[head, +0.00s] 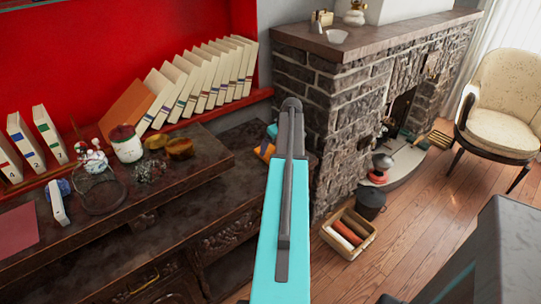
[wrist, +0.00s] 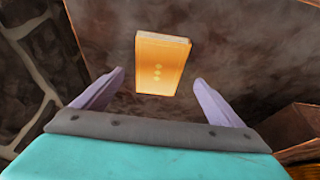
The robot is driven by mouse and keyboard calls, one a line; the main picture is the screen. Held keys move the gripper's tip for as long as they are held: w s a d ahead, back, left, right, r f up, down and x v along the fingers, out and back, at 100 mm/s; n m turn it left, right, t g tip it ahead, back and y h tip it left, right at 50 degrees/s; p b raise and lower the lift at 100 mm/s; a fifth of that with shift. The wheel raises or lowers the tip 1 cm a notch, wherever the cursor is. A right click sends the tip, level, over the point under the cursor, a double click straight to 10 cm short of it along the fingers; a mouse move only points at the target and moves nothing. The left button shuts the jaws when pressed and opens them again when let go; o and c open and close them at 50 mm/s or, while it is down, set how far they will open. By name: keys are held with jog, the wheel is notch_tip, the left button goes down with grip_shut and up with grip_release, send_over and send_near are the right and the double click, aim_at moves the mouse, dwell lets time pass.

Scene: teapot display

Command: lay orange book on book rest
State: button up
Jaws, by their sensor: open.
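In the head view a small orange patch (head: 264,151) shows beside my arm at the dark wooden furniture, seemingly the same book. My arm hides most of the gripper there. I cannot tell for sure which thing is the book rest.
The dark wooden desk (head: 180,195) at left carries jars, a wire stand and a dull red panel (head: 16,229). A row of white books (head: 205,72) leans on the red shelf, beside an orange-brown one (head: 128,108). The stone fireplace (head: 345,100) stands close right of my arm.

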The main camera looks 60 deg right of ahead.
aim_at(271, 153)
dwell(0.3)
jog(key=shift+p+x, duration=0.75)
jog(key=shift+x, duration=1.9)
jog(key=shift+s+d, duration=0.1)
jog(key=c, duration=1.3)
jog(key=shift+r, duration=0.15)
jog(key=shift+r+b, duration=0.3)
jog(key=shift+r, duration=0.35)
jog(key=shift+s+a+r+b, duration=0.1)
jog(key=shift+a+r+b, duration=0.1)
jog(key=shift+r, duration=0.3)
jog(key=shift+s+a+r+b, duration=0.1)
jog(key=shift+r+b, duration=0.05)
jog(key=shift+r, duration=0.35)
jog(key=s+a+b, duration=0.1)
jog(key=s+a, duration=0.1)
jog(key=a, duration=0.2)
jog(key=s+a+r, duration=0.1)
jog(key=s+a, duration=0.2)
jog(key=a, duration=0.1)
jog(key=s+a+b, duration=0.1)
jog(key=s+a, duration=0.2)
jog(key=a, duration=0.1)
jog(key=shift+s+a+r+b, duration=0.25)
jog(key=shift+a+b, duration=0.05)
jog(key=shift+b, duration=0.05)
